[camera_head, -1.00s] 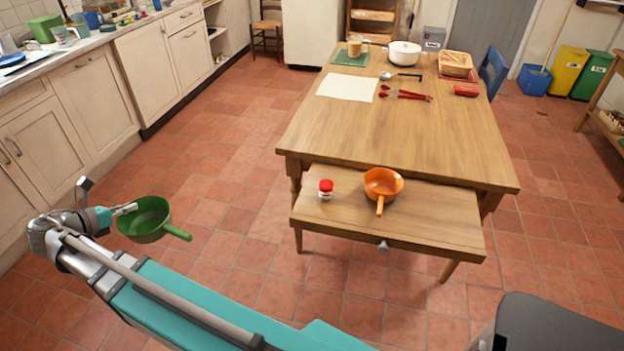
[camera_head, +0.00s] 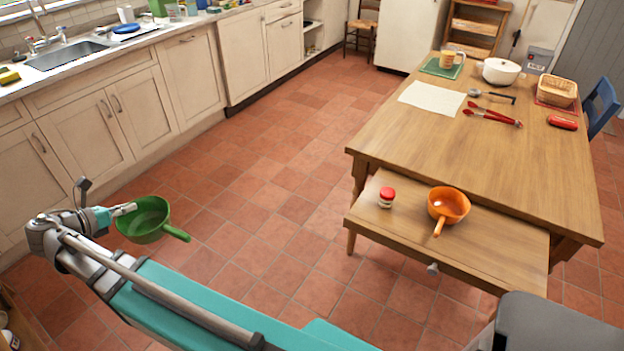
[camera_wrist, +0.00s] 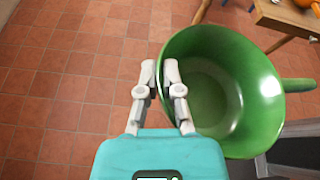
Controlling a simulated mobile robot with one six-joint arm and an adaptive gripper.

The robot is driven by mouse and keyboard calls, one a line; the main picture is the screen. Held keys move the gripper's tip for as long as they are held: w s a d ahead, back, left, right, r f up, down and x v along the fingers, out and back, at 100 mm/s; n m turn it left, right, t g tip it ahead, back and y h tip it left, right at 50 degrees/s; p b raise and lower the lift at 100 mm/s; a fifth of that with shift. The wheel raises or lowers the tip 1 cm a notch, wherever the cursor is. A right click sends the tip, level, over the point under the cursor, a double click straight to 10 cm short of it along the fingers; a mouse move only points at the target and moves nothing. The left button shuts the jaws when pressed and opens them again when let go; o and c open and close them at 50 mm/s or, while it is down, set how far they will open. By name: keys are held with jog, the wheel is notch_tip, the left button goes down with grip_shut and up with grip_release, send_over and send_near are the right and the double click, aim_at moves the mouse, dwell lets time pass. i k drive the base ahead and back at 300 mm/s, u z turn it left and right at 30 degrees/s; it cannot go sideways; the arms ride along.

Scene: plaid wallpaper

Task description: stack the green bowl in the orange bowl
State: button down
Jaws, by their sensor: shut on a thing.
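The green bowl (camera_head: 146,219) has a straight handle and hangs over the tiled floor at the left of the head view. My gripper (camera_head: 130,208) is shut on its rim. In the wrist view my gripper's fingers (camera_wrist: 160,75) pinch the left side of the rim of the green bowl (camera_wrist: 240,85), which looks empty inside. The orange bowl (camera_head: 449,204), also with a handle, stands upright on the pulled-out lower board (camera_head: 490,246) of the wooden table, well to the right of my gripper. A bit of it shows at the top right of the wrist view.
A jar with a red lid (camera_head: 387,197) stands left of the orange bowl on the lower board. The table (camera_head: 420,140) holds a white pot (camera_head: 500,71), red tongs (camera_head: 493,117) and a basket (camera_head: 557,90). Open floor lies between bowl and table. Counters line the left.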

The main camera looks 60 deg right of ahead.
aim_at(458, 214)
jog(key=z, duration=0.05)
jog(key=k, duration=1.75)
jog(key=z, duration=1.3)
